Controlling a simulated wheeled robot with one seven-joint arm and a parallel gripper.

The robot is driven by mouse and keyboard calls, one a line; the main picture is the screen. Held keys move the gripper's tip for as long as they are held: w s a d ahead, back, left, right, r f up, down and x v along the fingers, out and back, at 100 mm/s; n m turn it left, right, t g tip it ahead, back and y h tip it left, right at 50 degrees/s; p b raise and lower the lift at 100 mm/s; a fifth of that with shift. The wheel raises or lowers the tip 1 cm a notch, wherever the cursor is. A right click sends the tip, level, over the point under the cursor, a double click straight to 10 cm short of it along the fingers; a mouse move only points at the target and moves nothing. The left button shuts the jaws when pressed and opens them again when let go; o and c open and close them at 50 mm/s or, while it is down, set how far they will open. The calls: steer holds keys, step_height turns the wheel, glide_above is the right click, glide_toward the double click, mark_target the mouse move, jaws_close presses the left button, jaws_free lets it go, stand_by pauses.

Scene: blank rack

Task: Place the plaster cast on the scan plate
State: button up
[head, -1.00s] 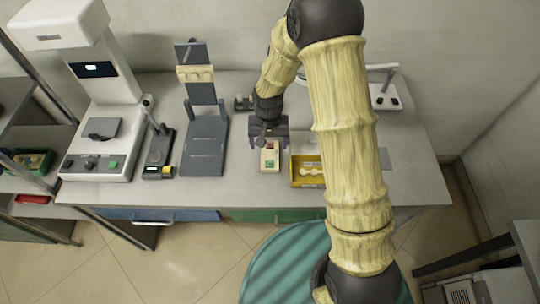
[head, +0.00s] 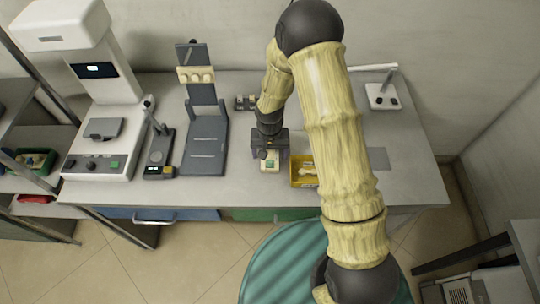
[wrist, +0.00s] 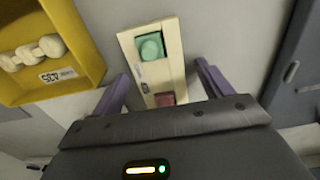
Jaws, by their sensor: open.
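A white lobed piece that looks like the plaster cast (head: 307,174) lies in a yellow tray (head: 294,183) right of my gripper. In the wrist view the cast (wrist: 32,53) is at upper left, beside a printed label in the tray (wrist: 92,60). My gripper (head: 269,155) is open and empty, pointing down above a cream box (head: 270,167) with a green button. In the wrist view the purple fingers of my gripper (wrist: 161,74) stand on either side of the box (wrist: 172,53); contact cannot be told. A grey plate, likely the scan plate (head: 103,128), sits on the white machine at left.
A dark upright stand (head: 205,140) holding a cream lobed strip (head: 196,75) and a small black device (head: 158,158) stand between the white machine (head: 105,85) and my gripper. A white-based lamp (head: 382,97) is at back right. The right of the bench is mostly clear.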

mark_target(270, 154)
steer(key=shift+c, duration=0.5)
steer(key=c, duration=1.2)
steer(key=shift+o, duration=0.2)
step_height(270, 154, up, 10)
steer(key=shift+b, duration=0.4)
